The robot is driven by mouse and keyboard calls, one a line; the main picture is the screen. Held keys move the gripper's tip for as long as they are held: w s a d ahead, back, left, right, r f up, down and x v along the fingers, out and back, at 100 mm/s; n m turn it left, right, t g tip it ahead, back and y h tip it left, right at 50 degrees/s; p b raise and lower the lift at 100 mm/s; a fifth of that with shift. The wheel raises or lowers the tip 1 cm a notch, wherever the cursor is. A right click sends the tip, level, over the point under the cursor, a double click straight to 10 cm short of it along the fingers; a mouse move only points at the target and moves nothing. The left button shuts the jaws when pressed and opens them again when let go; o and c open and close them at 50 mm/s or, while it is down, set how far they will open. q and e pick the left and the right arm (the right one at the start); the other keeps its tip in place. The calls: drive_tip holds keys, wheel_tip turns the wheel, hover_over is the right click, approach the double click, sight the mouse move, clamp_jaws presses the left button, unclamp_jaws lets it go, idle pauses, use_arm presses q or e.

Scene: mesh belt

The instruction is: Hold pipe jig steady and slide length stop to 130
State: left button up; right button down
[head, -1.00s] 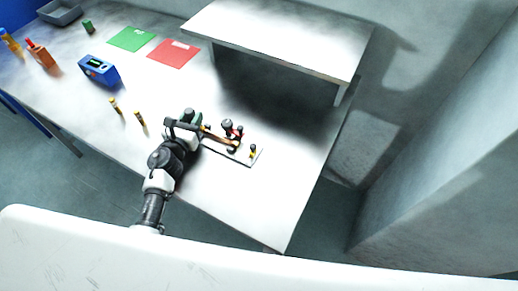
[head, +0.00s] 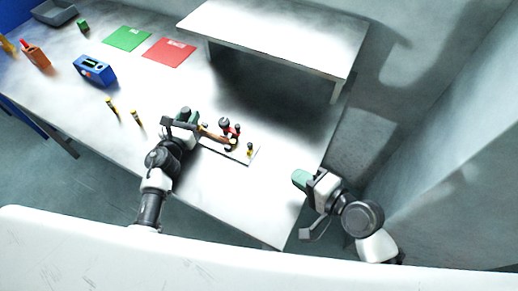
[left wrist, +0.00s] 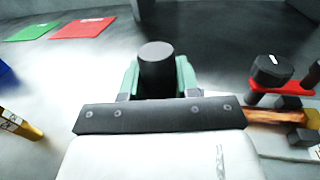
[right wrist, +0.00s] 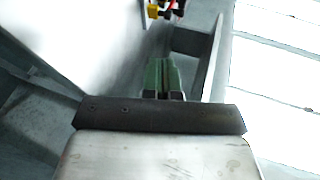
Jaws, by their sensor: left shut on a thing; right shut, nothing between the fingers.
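The pipe jig (head: 238,155) is a flat pale plate near the table's front edge, with a copper-coloured pipe (head: 213,135) along it. A red piece with a black knob, seemingly the length stop (head: 235,130), sits at the pipe's right part; it also shows in the left wrist view (left wrist: 270,95). My left gripper (head: 188,116) is at the jig's left end, its green fingers shut on a black round post (left wrist: 157,62). My right gripper (head: 299,178) is right of the jig, beyond the table's edge in the picture, shut and empty. Scale markings are too small to read.
A raised white shelf (head: 280,35) stands behind the jig. A blue device (head: 95,70), green mat (head: 127,38), red mat (head: 169,52) and small yellow-and-black items (head: 136,117) lie to the left. Table between jig and right edge is clear.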

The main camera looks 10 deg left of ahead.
sight(252, 147)
drive_tip(key=x, duration=0.4)
drive_tip(key=r+x, duration=0.1)
drive_tip(key=x, duration=0.8)
drive_tip(key=shift+a+r, duration=0.1)
drive_tip(key=shift+a, duration=0.25)
drive_tip(key=shift+w+a, duration=0.2)
drive_tip(key=a, duration=0.1)
drive_tip(key=w+a, duration=0.1)
drive_tip(key=a, duration=0.2)
drive_tip(key=shift+w+a, duration=0.2)
drive_tip(key=shift+w, duration=0.05)
use_arm(q)
drive_tip(key=shift+d, duration=0.15)
use_arm(e)
drive_tip(key=shift+s, duration=0.15)
drive_tip(key=shift+s+d, duration=0.2)
drive_tip(key=shift+d, duration=0.1)
drive_tip(key=v, duration=0.8)
drive_tip(key=f+v, duration=0.1)
drive_tip(key=v, duration=0.4)
drive_tip(key=shift+d, duration=0.4)
